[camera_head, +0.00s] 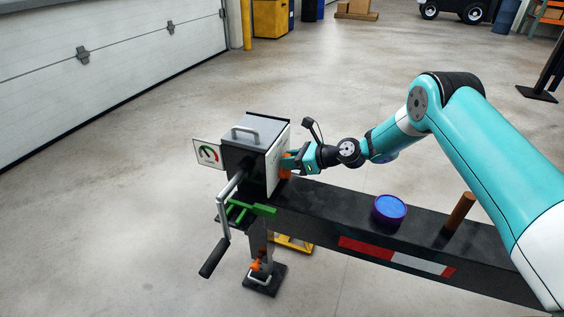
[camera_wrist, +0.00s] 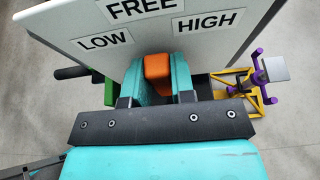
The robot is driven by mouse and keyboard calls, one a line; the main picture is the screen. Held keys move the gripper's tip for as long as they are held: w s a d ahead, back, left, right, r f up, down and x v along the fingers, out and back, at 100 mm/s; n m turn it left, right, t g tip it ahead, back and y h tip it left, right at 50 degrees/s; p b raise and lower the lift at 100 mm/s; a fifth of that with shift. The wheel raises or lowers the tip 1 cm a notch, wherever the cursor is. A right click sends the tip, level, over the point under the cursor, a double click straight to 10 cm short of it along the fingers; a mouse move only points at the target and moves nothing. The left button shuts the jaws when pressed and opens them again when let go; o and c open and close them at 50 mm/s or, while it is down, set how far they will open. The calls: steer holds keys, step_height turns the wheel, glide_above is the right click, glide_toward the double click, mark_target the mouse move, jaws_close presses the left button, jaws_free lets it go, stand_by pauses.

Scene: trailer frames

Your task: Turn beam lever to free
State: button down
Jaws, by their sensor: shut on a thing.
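The beam lever (camera_wrist: 157,70) shows as an orange handle below the label plate (camera_wrist: 80,22) in the wrist view. The plate reads LOW at left, FREE at the top middle and HIGH at right. The lever's visible part lies close to the middle, under FREE; its exact angle is partly hidden by my fingers. My gripper (camera_wrist: 157,88) is shut on the orange lever, with a teal finger on each side. In the head view my gripper (camera_head: 293,162) reaches the right face of the grey and black box (camera_head: 252,158), where a bit of orange shows.
A gauge (camera_head: 208,154) and a crank handle (camera_head: 213,258) are on the box's left side. A black beam (camera_head: 335,205) runs right, bearing a blue and purple round container (camera_head: 389,209) and a brown peg (camera_head: 459,212). Open floor lies behind.

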steer(key=c, duration=1)
jaws_free()
steer(key=shift+o, duration=0.2)
steer(key=shift+d, duration=0.1)
steer(key=v, duration=1.7)
steer(key=shift+s+d, duration=0.1)
